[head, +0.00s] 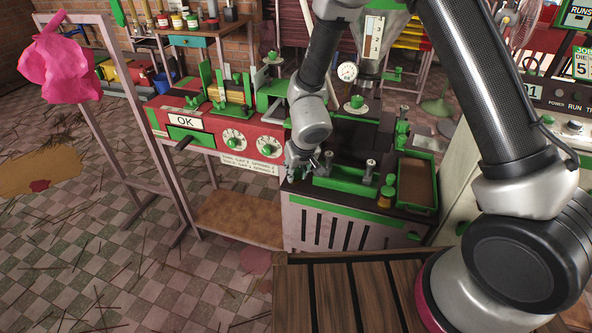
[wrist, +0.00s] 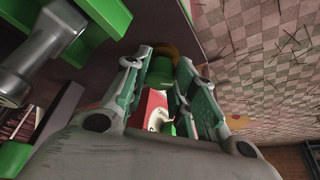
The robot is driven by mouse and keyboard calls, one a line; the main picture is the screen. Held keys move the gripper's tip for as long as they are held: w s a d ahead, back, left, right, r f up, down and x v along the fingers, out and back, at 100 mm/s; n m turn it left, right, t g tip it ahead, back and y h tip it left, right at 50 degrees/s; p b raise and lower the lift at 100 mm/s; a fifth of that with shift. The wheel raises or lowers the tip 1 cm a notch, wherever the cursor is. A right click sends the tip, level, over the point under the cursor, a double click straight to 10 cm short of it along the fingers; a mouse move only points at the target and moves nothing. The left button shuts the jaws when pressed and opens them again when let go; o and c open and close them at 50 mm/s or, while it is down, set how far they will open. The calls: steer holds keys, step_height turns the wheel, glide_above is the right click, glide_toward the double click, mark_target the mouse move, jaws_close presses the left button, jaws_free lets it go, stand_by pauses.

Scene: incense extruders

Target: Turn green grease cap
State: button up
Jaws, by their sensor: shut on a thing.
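A round green grease cap (wrist: 158,84) sits between my gripper's two fingers in the wrist view, with a brownish-orange rim (wrist: 162,52) beyond it. My gripper (wrist: 168,70) is shut on this cap. In the head view my gripper (head: 299,170) is low at the left front corner of the dark-topped machine (head: 340,224), and it hides the cap it holds. A second green cap on an amber cup (head: 386,191) stands free at the front right of the same machine. I cannot tell how far the held cap is turned.
A red machine (head: 219,137) with dials and an OK panel stands left of my gripper. Bolts and a green bar (head: 345,185) are just right of it. A green-rimmed tray (head: 418,184) is farther right. A slatted wooden surface (head: 345,290) lies in front.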

steer(key=shift+m, duration=0.3)
steer(key=m+h, duration=0.1)
steer(key=m, duration=0.2)
steer(key=shift+a+m+h, duration=0.15)
steer(key=shift+m+h, duration=0.15)
steer(key=m+h, duration=0.1)
steer(key=m, duration=0.3)
steer(key=shift+a+m+h, duration=0.15)
steer(key=shift+m+h, duration=0.15)
steer(key=shift+h, duration=0.1)
steer(key=m, duration=0.2)
steer(key=m+g+h, duration=0.1)
steer(key=m, duration=0.1)
steer(key=shift+h, duration=0.3)
steer(key=shift+w+a+m+g+h, duration=0.15)
steer(key=shift+m+g, duration=0.25)
steer(key=shift+m, duration=0.7)
steer(key=shift+m+g+h, duration=0.15)
steer(key=shift+m+g, duration=0.25)
steer(key=shift+m, duration=0.7)
steer(key=o, duration=1)
